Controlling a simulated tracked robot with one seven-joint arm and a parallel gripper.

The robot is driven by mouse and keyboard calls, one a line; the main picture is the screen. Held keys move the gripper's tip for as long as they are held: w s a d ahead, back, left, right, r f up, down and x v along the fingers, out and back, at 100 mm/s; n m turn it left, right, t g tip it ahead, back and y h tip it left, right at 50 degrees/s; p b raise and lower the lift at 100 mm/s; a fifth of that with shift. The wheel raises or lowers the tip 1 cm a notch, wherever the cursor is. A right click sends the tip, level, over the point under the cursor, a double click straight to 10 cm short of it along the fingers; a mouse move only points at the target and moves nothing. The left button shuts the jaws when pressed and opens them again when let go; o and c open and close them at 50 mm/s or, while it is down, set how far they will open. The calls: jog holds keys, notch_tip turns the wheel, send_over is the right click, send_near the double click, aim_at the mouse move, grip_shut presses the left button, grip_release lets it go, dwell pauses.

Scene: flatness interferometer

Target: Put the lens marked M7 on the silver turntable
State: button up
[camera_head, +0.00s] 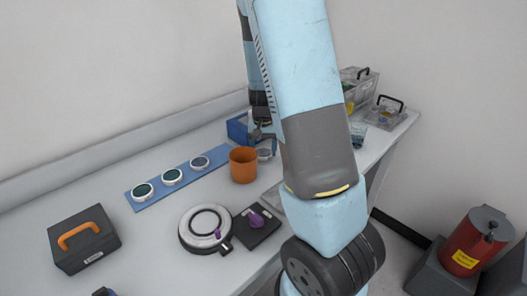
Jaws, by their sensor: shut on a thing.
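My gripper (263,143) is at the back of the bench, just behind and right of the orange cup. It is small in view and partly hidden by my arm. It is shut on what looks like a round grey-rimmed lens (264,154); I cannot read any mark on it. Three more round lenses, the left (142,191), middle (172,177) and right (200,163), sit in a row on a blue strip (157,196). Their marks are not legible. The silver turntable (188,241), round with a dark ring on top, stands in front, well apart from my gripper.
The orange cup (243,166) stands between gripper and turntable. A black plate with a purple knob (256,219) is right of the turntable. A dark case with an orange handle (84,243) is at left. A blue bin (237,130) and clear boxes (384,115) stand behind.

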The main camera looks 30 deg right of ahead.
jog(key=shift+f, duration=0.5)
jog(key=shift+f, duration=0.1)
jog(key=o, duration=1.1)
